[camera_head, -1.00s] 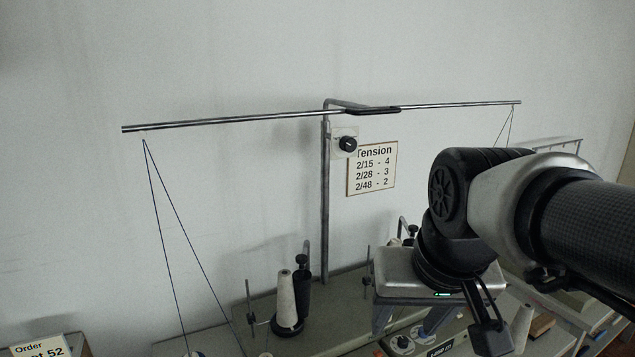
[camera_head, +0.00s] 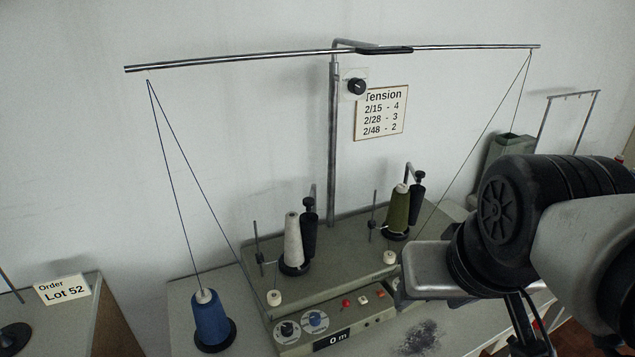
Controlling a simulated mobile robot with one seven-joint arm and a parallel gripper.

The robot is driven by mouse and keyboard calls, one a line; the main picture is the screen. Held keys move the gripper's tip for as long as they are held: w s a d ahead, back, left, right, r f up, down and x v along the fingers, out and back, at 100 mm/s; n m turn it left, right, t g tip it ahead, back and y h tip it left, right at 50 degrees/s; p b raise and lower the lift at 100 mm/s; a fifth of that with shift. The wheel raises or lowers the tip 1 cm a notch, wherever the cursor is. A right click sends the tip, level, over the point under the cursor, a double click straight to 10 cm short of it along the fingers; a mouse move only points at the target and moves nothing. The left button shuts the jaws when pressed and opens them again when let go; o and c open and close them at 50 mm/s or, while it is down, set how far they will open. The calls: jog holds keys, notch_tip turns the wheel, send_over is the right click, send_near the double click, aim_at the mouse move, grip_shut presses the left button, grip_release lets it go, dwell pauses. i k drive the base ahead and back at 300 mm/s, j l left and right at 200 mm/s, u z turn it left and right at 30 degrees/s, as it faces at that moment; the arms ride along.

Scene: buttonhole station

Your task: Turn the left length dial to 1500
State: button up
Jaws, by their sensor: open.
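The left winding unit's front panel (camera_head: 330,325) carries a dial with a black knob (camera_head: 287,330) and, to its right, a blue-centred dial (camera_head: 315,321). Their scales are too small to read, and I cannot tell which one sets length. The display (camera_head: 332,341) below and right of them reads "0 m". My gripper (camera_head: 430,272) is to the right, in front of the right-hand part of the machine and well apart from the left dials. Its fingers are mostly hidden. The right-hand dials are hidden behind it.
A blue yarn cone (camera_head: 211,321) stands left of the panel, with threads rising to the overhead bar (camera_head: 240,60). A white cone (camera_head: 293,243) and an olive cone (camera_head: 397,212) stand behind. A red button (camera_head: 346,303) is on the panel. The space in front of the left dials looks clear.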

aim_at(315, 319)
jog(key=l+u, duration=0.25)
jog(key=u, duration=0.2)
jog(key=k+l+u, duration=0.15)
jog(key=u, duration=0.25)
jog(key=l, duration=0.1)
